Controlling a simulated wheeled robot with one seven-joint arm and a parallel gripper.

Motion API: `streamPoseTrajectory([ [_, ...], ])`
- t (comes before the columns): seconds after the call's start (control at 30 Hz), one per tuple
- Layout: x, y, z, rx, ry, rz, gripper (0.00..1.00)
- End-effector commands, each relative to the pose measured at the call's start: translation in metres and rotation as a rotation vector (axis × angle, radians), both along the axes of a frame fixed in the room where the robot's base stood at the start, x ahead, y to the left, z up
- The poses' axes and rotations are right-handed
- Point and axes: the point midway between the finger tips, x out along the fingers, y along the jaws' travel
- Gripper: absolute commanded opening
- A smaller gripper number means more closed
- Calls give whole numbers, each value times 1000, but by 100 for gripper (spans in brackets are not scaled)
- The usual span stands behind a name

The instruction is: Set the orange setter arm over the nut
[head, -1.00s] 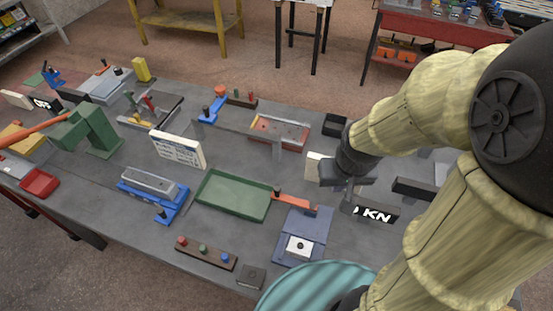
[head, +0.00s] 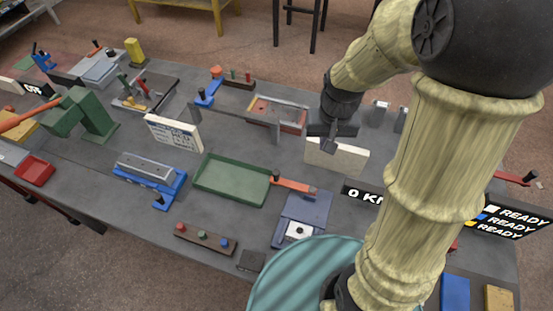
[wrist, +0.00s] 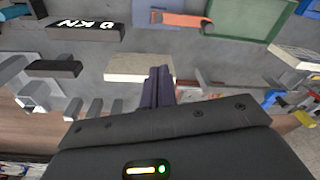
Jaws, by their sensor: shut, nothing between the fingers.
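The orange setter arm (head: 293,184) lies near the top edge of the slate-blue fixture (head: 313,208). Its dark knob end points left, over the green tray's right edge. A small dark piece, seemingly the nut (head: 299,231), sits on a white square plate at the fixture's front, clear of the arm. My gripper (head: 329,149) is shut and empty, behind the fixture and beside a cream panel (head: 345,157). In the wrist view its closed fingers (wrist: 158,84) show near the panel, and the orange arm (wrist: 183,20) lies beyond them at the top. The nut is outside that view.
The green tray (head: 232,201) is left of the fixture. A black "KN" display (head: 362,194) stands to its right, partly hidden by my arm. A block with coloured knobs (head: 206,239) is in front. A grey frame and red tray (head: 278,113) stand behind.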

Motion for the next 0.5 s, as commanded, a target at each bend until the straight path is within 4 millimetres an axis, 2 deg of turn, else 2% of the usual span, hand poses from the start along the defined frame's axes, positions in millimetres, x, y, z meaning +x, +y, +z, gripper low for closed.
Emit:
streamPoseTrajectory([
  [0.03,18,9,-6,4,34,-1,0],
  [0.2,66,42,-25,11,151,-22,0],
  [0.4,108,86,-54,8,285,-44,0],
  [0.5,120,101,-65,2,331,-52,0],
])
